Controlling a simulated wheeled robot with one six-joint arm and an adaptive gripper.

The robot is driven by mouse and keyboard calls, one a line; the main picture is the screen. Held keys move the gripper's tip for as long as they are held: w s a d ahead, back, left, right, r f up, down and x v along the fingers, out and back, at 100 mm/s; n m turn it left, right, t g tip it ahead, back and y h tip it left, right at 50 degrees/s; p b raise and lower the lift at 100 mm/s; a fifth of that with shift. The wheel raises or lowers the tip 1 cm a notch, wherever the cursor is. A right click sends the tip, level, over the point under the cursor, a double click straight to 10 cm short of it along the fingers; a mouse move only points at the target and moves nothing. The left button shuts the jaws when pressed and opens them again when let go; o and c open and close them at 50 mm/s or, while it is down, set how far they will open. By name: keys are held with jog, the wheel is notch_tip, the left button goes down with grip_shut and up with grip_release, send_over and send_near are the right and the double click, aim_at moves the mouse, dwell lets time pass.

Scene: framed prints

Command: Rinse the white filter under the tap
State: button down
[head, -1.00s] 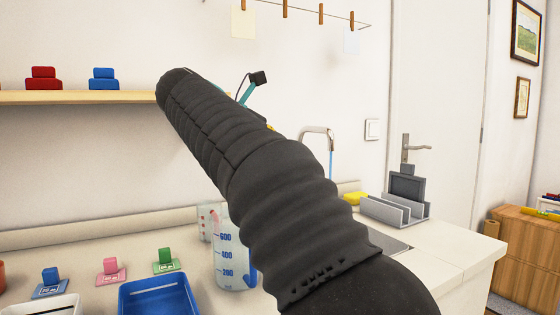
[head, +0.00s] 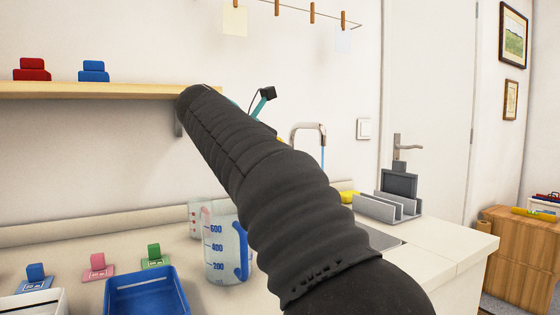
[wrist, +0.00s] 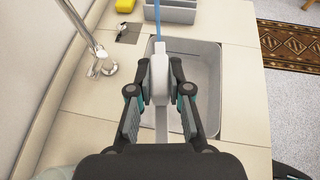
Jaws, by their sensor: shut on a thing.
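In the wrist view my gripper (wrist: 160,65) is shut on a pale, narrow thing, which I take to be the white filter (wrist: 160,82), seen nearly edge-on between the fingers. It is over the grey sink (wrist: 205,70). A thin blue stream of water (wrist: 157,15) shows just beyond the fingertips; I cannot tell whether it touches the filter. The tap (wrist: 85,30) stands to the left of the sink. In the head view the tap (head: 307,127) and its running water (head: 323,158) show behind my arm, which hides the gripper's fingers and the filter.
A measuring jug (head: 226,250) and a blue tray (head: 147,295) stand on the counter left of my arm. A yellow sponge (wrist: 128,5) and a grey rack (wrist: 172,10) lie beyond the sink. A shelf (head: 110,90) runs along the wall at the left.

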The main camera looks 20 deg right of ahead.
jog(key=shift+w+d+f+b, duration=0.2)
jog(key=shift+w+d+b, duration=0.15)
jog(key=shift+d, duration=0.45)
jog(key=shift+w+d+f+b, duration=0.15)
jog(key=shift+w+d+b, duration=0.15)
jog(key=shift+d, duration=0.45)
jog(key=shift+w+d+f+b, duration=0.25)
jog(key=shift+w+d, duration=0.1)
jog(key=shift+d, duration=0.45)
jog(key=shift+w+d+p, duration=0.2)
jog(key=shift+d+p, duration=0.1)
jog(key=shift+d, duration=0.2)
jog(key=shift+w+d+p, duration=0.2)
jog(key=shift+d+p, duration=0.05)
jog(key=shift+d, duration=0.2)
jog(key=shift+p+x, duration=0.5)
jog(key=shift+x, duration=0.55)
jog(key=shift+w+d+r, duration=0.1)
jog(key=shift+r, duration=0.05)
jog(key=shift+s+d, duration=0.25)
jog(key=shift+s, duration=0.3)
jog(key=shift+w+a+p, duration=0.25)
jog(key=shift+w+p, duration=0.3)
jog(key=shift+p, duration=0.35)
